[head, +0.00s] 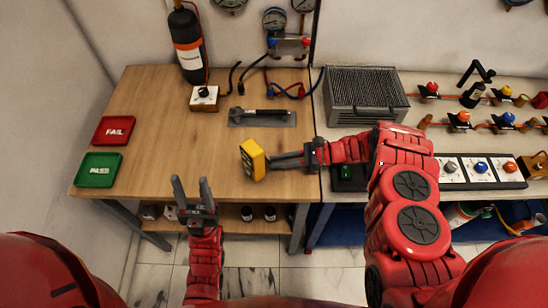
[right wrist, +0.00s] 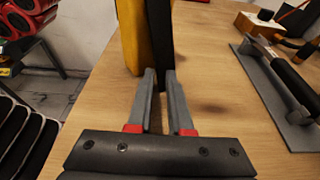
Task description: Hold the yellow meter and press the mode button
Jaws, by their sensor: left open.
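The mode button is too small to make out. My left gripper (head: 192,190) is open and empty, left of the meter, at the table's front edge.
A red FAIL tray (head: 114,130) and a green PASS tray (head: 99,170) lie at the left. A grey plate with a black tool (head: 262,117) lies behind the meter. A bottle (head: 187,45) and a small knob box (head: 204,98) stand at the back. The table's middle left is clear.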

